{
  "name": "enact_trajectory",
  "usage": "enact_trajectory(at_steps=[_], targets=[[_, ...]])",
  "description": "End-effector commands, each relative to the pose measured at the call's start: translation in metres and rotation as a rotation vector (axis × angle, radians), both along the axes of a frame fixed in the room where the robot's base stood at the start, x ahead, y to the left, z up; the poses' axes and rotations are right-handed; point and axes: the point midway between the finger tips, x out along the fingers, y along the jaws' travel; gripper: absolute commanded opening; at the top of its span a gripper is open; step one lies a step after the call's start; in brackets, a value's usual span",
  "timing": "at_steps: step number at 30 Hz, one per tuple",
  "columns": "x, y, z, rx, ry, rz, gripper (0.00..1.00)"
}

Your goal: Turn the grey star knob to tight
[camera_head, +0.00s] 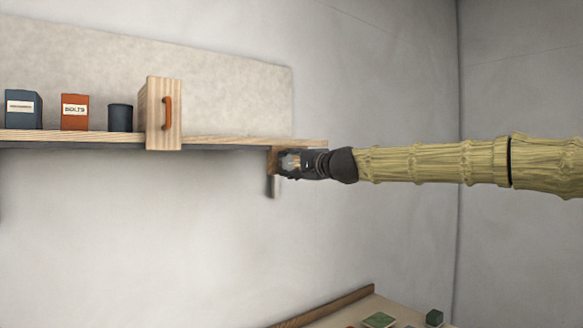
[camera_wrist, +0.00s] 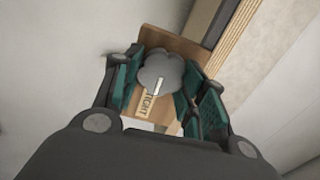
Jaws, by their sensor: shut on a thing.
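The grey star knob (camera_wrist: 159,74) sits on a wooden block (camera_wrist: 188,48) and shows in the wrist view, with a white mark on its face. A label reading "TIGHT" (camera_wrist: 148,102) is on the block beside the knob. My gripper (camera_wrist: 158,82) has its teal-padded fingers on both sides of the knob and is shut on it. The white mark points roughly up and down in the wrist view, its lower end toward the label. In the head view my gripper (camera_head: 287,163) is at the block under the shelf's right end, and it hides the knob there.
The wooden shelf (camera_head: 225,139) runs just above my gripper. It holds a blue box (camera_head: 23,110), an orange box (camera_head: 75,112), a dark cup (camera_head: 120,118) and a wooden panel with an orange handle (camera_head: 167,113). A low table (camera_head: 365,305) with green pieces stands below right.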

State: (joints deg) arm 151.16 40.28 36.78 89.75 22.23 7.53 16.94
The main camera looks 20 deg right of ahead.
Motion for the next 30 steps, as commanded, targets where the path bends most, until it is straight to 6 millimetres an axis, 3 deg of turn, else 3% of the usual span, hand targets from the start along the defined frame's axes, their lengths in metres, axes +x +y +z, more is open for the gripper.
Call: enact_trajectory(at_steps=[20, 21, 22, 30], targets=[[0.0002, 0.0015, -0.004, 0.063, 0.028, 0.003, 0.17], [0.0002, 0.0015, -0.004, 0.063, 0.028, 0.003, 0.43], [0.0002, 0.0015, -0.004, 0.063, 0.028, 0.003, 0.48], [0.0, 0.0005, -0.002, 0.063, 0.025, 0.001, 0.48]])
